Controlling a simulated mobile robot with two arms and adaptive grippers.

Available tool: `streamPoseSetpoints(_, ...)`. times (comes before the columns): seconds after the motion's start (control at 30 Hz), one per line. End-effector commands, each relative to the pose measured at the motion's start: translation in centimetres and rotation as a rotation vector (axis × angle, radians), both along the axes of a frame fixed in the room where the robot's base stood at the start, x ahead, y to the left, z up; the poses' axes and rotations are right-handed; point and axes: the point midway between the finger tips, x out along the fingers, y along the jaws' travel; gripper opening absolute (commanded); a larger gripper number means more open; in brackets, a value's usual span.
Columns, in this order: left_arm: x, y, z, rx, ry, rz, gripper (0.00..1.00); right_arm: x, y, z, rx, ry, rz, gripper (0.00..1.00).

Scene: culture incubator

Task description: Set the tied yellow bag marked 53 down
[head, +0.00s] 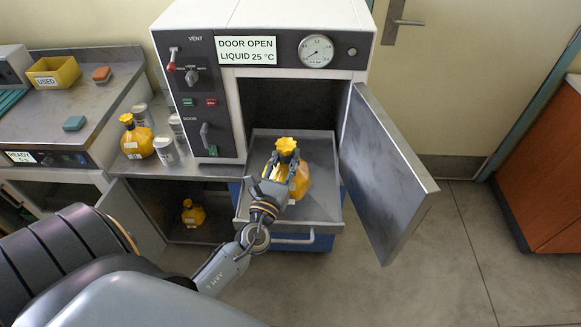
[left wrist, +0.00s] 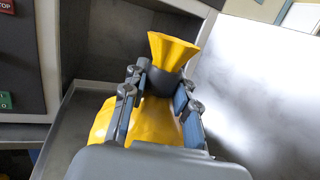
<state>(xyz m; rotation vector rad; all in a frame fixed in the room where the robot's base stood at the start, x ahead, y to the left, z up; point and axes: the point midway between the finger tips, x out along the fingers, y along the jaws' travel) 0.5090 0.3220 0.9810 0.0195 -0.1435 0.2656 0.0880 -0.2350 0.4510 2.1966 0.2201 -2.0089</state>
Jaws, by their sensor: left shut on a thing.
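A tied yellow bag (head: 300,182) is in my left gripper (head: 282,170), over the pulled-out metal tray (head: 322,205) in front of the open incubator. In the left wrist view the two fingers (left wrist: 160,95) close around the dark neck of the bag, below its flared yellow top (left wrist: 172,50). The bag is upright. I cannot tell whether its bottom touches the tray, and I cannot read its number. My right gripper is not in view.
The incubator (head: 226,120) has its door (head: 383,175) swung open to the right. Another yellow bag (head: 138,140) stands among metal cans (head: 166,150) on the left counter. A third bag (head: 193,213) sits in the lower cupboard. A yellow bin (head: 53,76) marked USED stands far left.

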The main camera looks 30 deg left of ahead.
Motion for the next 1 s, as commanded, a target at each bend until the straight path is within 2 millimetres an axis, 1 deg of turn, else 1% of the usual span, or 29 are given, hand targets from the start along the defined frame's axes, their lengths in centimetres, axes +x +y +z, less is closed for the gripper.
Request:
streamPoseSetpoints(0.03, 0.7, 0.1, -0.7, 0.004, -0.004, -0.001, 0.0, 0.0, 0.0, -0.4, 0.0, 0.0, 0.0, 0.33)
streamPoseSetpoints(0.1, 1.3, 0.2, -1.3, 0.002, -0.006, 0.001, 0.0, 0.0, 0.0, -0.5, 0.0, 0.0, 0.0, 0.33)
streamPoseSetpoints(0.27, 2.0, 0.3, -2.2, 0.002, -0.006, 0.001, 0.0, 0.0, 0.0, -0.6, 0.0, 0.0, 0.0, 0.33)
streamPoseSetpoints(0.33, 2.5, 0.3, -2.9, 0.003, -0.005, 0.0, 0.0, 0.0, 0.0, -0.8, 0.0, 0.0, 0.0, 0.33)
streamPoseSetpoints(0.4, 2.4, 0.3, -4.0, 0.006, -0.002, 0.001, 0.0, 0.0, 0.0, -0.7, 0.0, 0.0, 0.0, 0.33)
streamPoseSetpoints(0.5, 2.4, 0.4, -5.1, 0.004, -0.004, 0.001, 0.0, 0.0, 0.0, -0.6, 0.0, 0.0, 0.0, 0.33)
streamPoseSetpoints(0.6, 2.4, 0.3, -5.5, 0.002, -0.006, 0.001, 0.0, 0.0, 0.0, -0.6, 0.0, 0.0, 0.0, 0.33)
streamPoseSetpoints(0.8, 2.3, 0.3, -5.5, 0.002, -0.007, 0.001, 0.0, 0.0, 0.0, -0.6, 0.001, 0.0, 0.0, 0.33)
streamPoseSetpoints(0.93, 2.3, 0.3, -6.0, 0.001, -0.006, 0.001, 0.0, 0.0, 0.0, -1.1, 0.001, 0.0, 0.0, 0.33)
streamPoseSetpoints(0.97, 2.3, 0.3, -6.1, 0.001, -0.003, 0.0, 0.3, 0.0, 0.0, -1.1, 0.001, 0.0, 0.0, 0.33)
streamPoseSetpoints(1.0, 2.3, 0.3, -6.0, 0.001, -0.002, 0.0, 0.38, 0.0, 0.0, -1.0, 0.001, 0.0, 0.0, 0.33)
